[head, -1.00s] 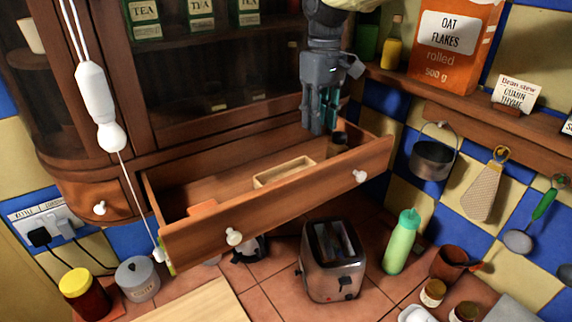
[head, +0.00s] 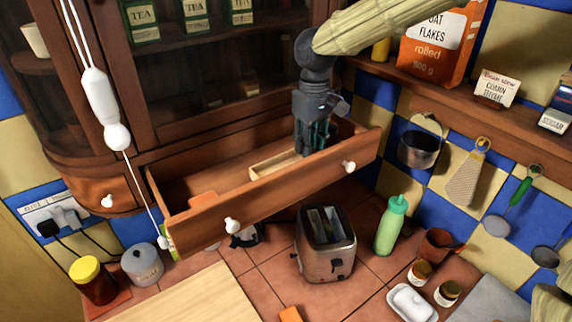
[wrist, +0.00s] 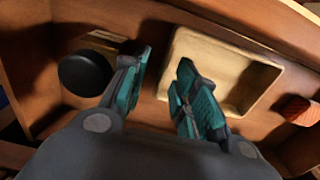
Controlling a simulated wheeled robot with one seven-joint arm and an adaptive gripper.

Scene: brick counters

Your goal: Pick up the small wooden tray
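The small wooden tray (head: 268,164) is pale and shallow with a raised rim. It lies inside the open drawer (head: 253,201). In the wrist view the tray (wrist: 212,65) looks empty. My gripper (head: 315,148) reaches down into the drawer at the tray's right end in the head view. In the wrist view my gripper (wrist: 165,66) is open, and the tray's near side wall shows between the two fingers. I cannot tell whether the fingers touch it. The drawer front and my gripper hide part of the tray in the head view.
A black-capped jar (wrist: 84,73) stands in the drawer close beside one finger. An orange block (wrist: 299,110) lies at the drawer's other end. A toaster (head: 326,244) and a green bottle (head: 391,228) stand on the counter below. The drawer front is close to my gripper.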

